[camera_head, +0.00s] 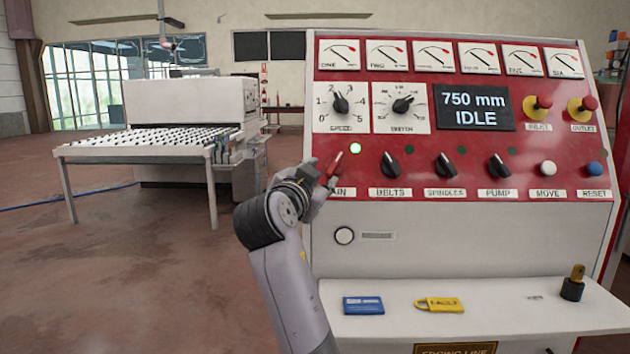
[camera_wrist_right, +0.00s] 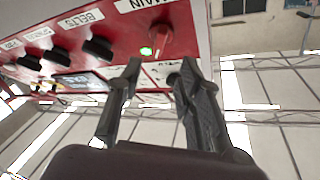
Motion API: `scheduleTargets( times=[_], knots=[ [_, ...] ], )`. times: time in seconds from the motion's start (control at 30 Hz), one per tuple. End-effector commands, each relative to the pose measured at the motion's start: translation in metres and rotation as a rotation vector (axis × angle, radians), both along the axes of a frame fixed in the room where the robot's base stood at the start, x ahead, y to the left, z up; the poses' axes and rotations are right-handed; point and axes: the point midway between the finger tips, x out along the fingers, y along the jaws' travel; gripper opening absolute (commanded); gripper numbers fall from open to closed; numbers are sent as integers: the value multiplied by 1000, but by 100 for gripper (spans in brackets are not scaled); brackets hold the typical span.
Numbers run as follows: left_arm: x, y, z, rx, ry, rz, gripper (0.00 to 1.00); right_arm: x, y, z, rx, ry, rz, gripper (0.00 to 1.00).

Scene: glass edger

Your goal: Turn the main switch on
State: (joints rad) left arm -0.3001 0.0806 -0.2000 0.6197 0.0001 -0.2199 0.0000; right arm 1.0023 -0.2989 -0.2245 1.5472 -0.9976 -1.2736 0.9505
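The main switch is a red rotary knob (camera_head: 335,164) at the left end of the red panel's lower row, its handle tilted up to the right. My right gripper (camera_head: 318,176) is at its left, partly covering the knob and its "MAIN" label. In the right wrist view the red knob (camera_wrist_right: 180,40) lies just beyond my open fingertips (camera_wrist_right: 160,72), with nothing between the fingers. A green lamp (camera_head: 355,148) glows beside the knob; it also shows in the wrist view (camera_wrist_right: 147,51). My left gripper is not in view.
Black knobs for belts (camera_head: 391,165), spindles (camera_head: 446,165) and pump (camera_head: 499,166) continue the row to the right. The display (camera_head: 475,107) reads "750 mm IDLE".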

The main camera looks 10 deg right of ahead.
Motion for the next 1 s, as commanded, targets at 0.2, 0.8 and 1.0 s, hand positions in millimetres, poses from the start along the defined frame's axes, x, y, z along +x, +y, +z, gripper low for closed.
scheduleTargets(
  times=[0.2, 0.8, 1.0],
  knots=[
    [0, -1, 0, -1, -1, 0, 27, -19, 12, 0, -1, 0, 1, 33],
    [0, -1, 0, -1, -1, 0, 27, 16, 22, -83, -100, 165, 74, 33],
    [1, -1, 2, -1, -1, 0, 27, 45, 34, -228, -223, 409, 219, 33]
  ],
)
